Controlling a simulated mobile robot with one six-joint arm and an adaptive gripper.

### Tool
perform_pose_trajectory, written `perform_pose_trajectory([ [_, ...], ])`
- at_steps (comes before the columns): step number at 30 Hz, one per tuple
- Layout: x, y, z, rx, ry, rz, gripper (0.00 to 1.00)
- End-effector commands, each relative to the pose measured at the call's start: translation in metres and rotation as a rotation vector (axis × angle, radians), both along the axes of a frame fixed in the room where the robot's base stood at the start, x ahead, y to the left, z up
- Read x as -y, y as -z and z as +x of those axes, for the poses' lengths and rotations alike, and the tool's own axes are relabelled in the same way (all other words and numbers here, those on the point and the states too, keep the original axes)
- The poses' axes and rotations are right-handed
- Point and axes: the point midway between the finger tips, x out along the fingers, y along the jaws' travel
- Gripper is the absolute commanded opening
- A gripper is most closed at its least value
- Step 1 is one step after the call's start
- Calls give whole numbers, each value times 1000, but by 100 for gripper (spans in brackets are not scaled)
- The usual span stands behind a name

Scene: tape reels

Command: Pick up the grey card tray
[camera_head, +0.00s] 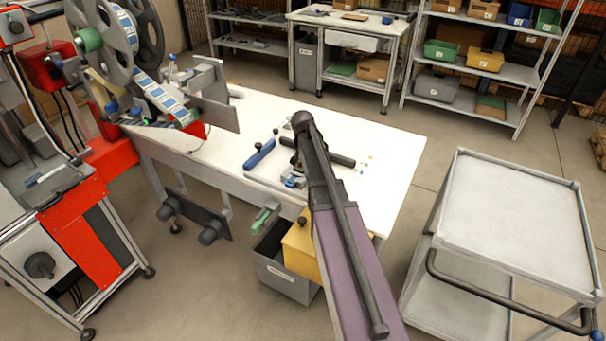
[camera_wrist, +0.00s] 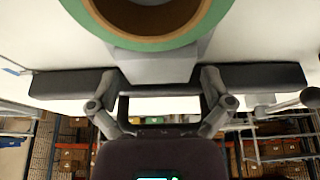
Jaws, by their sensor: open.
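My gripper (camera_wrist: 160,82) is open in the wrist view, its two dark fingers spread wide to left and right. A plain grey piece (camera_wrist: 154,67), which looks like the grey card tray, shows between the finger ends. I cannot tell whether the fingers touch it. A roll with a green outer ring (camera_wrist: 150,43) and a brown core covers its upper part. In the head view my arm reaches over the white table and hides most of the gripper and the spot below it.
The white table (camera_head: 392,150) holds a blue bar (camera_head: 259,154) left of my arm and a reel machine (camera_head: 160,95) at its left end. A yellow bin (camera_head: 297,243) and a grey bin (camera_head: 283,277) are below its front edge. A trolley (camera_head: 510,215) stands right.

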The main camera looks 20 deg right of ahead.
Motion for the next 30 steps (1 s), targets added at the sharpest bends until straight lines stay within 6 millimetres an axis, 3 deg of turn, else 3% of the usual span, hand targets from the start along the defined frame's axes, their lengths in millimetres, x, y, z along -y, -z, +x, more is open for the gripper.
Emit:
perform_pose_trajectory([
  [20,1,2,1,0,0,0,100],
  [28,1,2,1,0,0,0,20],
  [30,1,2,1,0,0,0,16],
])
